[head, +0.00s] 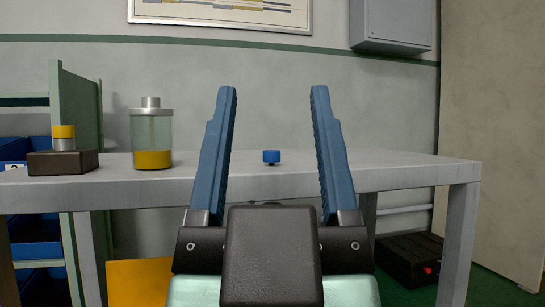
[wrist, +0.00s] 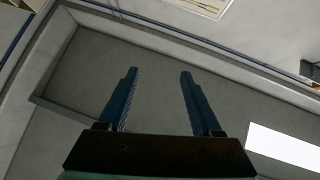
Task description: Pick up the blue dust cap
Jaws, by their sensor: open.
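The small blue dust cap (head: 271,156) stands on the grey table (head: 400,170) in the head view, near the middle of the tabletop. My gripper (head: 273,90) is open and empty, its two blue fingers pointing up. In the picture the cap shows between the fingers, but it lies beyond them and nothing touches it. The wrist view shows my open gripper (wrist: 158,74) against a plain grey wall or ceiling surface. The cap is not in the wrist view.
A clear jar with yellow contents (head: 152,140) stands on the table's left. Farther left, a dark block (head: 62,163) carries a yellow-topped piece (head: 63,137). The tabletop around the cap is clear. A black case (head: 410,258) lies on the floor at right.

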